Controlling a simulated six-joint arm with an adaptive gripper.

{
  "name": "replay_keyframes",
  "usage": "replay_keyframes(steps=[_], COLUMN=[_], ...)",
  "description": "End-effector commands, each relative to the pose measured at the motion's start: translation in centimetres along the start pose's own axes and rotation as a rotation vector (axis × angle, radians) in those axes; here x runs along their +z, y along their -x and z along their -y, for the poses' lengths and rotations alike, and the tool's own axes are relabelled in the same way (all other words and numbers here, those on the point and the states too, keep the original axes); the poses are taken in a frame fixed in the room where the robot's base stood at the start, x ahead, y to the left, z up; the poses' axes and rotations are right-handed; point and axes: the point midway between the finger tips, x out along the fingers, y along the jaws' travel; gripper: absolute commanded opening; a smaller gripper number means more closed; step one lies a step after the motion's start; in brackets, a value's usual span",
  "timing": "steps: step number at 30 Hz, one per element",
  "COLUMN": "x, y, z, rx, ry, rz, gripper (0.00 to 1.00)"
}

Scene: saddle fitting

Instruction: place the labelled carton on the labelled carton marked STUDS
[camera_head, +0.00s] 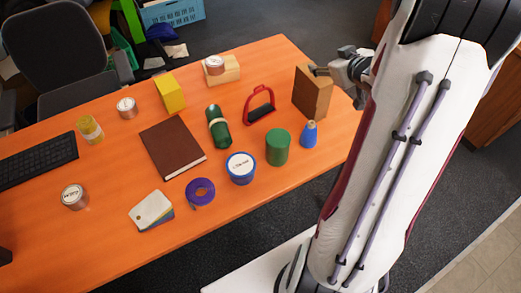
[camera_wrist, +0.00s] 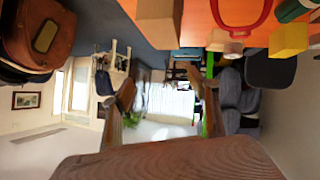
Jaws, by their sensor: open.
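Several round labelled tins stand on the table; the print is too small to read, so I cannot tell which is marked STUDS. One tin (camera_head: 215,65) rests on a pale wooden block (camera_head: 229,76) at the back. A second tin (camera_head: 126,107) stands at the back left, and a third tin (camera_head: 74,197) at the front left. My gripper (camera_head: 328,63) is at the right, above or behind the brown block. In the wrist view my gripper (camera_wrist: 163,84) is open, with nothing between its fingers.
The brown block (camera_head: 312,92), red stirrup (camera_head: 258,105), green bottle (camera_head: 218,127), green cylinder (camera_head: 278,147) and blue bottle (camera_head: 309,134) crowd the right half. A yellow block (camera_head: 170,93), book (camera_head: 172,148) and purple roll (camera_head: 200,191) stand further left. The front-left tabletop (camera_head: 75,245) is clear.

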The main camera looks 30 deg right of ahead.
Motion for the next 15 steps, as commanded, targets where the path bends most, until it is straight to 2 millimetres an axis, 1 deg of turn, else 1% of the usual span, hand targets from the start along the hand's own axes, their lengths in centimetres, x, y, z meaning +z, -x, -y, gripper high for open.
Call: replay_keyframes(steps=[1, 6, 11, 15], x=[-1.1, -3.4, -5.1, -6.3], y=[0.5, 2.3, 4.4, 6.5], z=[0.4, 1.6, 3.1, 4.8], rx=[0.015, 0.070, 0.108, 0.130], ry=[0.012, 0.028, 0.029, 0.021], rz=[0.008, 0.053, 0.094, 0.128], gripper=[0.59, 0.59, 0.59, 0.59])
